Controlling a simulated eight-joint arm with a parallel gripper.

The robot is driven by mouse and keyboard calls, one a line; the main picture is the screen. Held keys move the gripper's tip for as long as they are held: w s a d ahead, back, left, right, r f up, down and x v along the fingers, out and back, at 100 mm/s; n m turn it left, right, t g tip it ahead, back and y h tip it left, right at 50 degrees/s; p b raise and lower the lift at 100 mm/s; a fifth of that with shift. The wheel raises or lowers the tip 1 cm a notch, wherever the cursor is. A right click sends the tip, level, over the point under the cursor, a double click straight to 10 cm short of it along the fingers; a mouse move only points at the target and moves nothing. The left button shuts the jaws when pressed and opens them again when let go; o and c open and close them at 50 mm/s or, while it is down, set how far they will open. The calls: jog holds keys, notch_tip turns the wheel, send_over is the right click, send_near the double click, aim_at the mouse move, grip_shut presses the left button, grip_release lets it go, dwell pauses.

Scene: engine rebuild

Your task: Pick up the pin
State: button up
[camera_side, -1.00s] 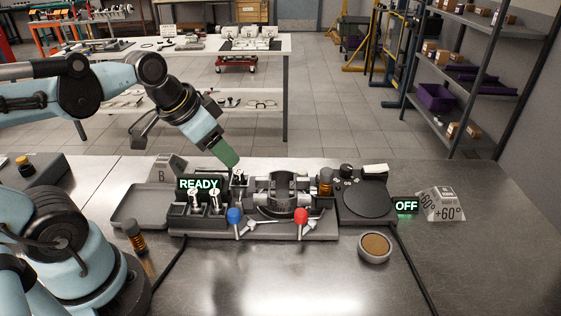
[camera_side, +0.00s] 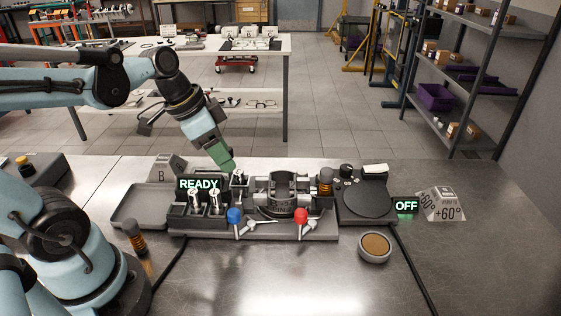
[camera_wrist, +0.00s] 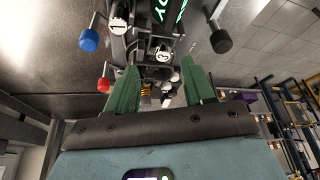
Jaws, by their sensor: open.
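Silver upright pins stand in the dark holder at the left of the fixture; two front ones show in the side view, a left pin (camera_side: 193,196) and a right pin (camera_side: 215,198). A third small white-topped piece (camera_side: 239,177) stands behind them, right by my green fingertips. My gripper (camera_side: 228,168) points down and right just above and left of it. In the wrist view my gripper (camera_wrist: 161,72) has its two green fingers spread apart. A white numbered top (camera_wrist: 162,53) lies in line with the gap; I cannot tell whether the fingers are beside it or above it.
A lit READY sign (camera_side: 198,184) stands close to the fingertips. Blue (camera_side: 234,215) and red (camera_side: 301,215) knobbed levers sit in front of the clamp (camera_side: 276,195).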

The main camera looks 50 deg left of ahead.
aim_at(237, 172)
jog(key=shift+w+x, duration=0.25)
jog(key=shift+x, duration=2.45)
jog(key=shift+a, duration=0.1)
jog(key=shift+c, duration=0.5)
grip_shut()
